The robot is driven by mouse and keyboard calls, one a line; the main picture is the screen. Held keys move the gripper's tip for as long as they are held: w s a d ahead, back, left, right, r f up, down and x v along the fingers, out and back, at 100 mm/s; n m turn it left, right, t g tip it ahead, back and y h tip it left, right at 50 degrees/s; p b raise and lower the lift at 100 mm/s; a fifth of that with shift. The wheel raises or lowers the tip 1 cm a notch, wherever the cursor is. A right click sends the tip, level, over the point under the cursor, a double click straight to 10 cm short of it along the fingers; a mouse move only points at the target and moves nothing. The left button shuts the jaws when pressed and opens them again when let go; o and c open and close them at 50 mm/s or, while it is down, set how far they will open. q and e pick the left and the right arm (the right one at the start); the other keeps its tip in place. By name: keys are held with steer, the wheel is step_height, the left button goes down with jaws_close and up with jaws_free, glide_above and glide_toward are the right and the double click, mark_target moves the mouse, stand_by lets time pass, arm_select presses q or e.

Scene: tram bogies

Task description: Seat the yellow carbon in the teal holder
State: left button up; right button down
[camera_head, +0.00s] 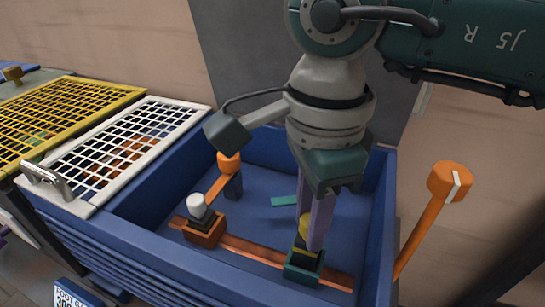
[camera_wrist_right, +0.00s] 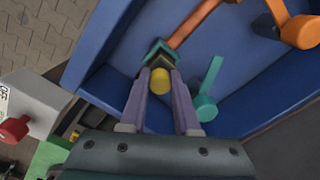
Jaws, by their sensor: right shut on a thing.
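The teal holder (camera_head: 304,273) sits near the right end of an orange-brown rail on the bin floor; it also shows in the wrist view (camera_wrist_right: 161,48). The yellow carbon (camera_head: 305,228) has a yellow top and a dark lower part. My right gripper (camera_head: 313,240) points down, its two purple fingers shut on the carbon right above the holder. In the wrist view the carbon's round yellow top (camera_wrist_right: 160,88) lies between the fingers. The carbon's lower end is at the holder's mouth; how deep it sits I cannot tell. My left gripper is not in view.
An orange holder (camera_head: 204,233) with a white-topped piece (camera_head: 197,205) stands left on the rail. An orange-knobbed lever (camera_head: 229,163) and a teal lever (camera_head: 284,202) are behind. Blue bin walls (camera_head: 382,235) surround them. An orange-headed lever (camera_head: 449,181) rises outside, right. Grated lids (camera_head: 125,148) lie left.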

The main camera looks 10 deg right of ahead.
steer(key=shift+f, duration=1.35)
steer(key=shift+f+b, duration=0.25)
steer(key=shift+b, duration=0.15)
steer(key=c, duration=0.6)
jaws_free()
steer(key=shift+c, duration=0.2)
steer(key=shift+r, duration=0.1)
steer(key=shift+r+p, duration=0.35)
steer(key=shift+p, duration=0.15)
step_height(320, 180, up, 12)
steer(key=shift+f, duration=0.15)
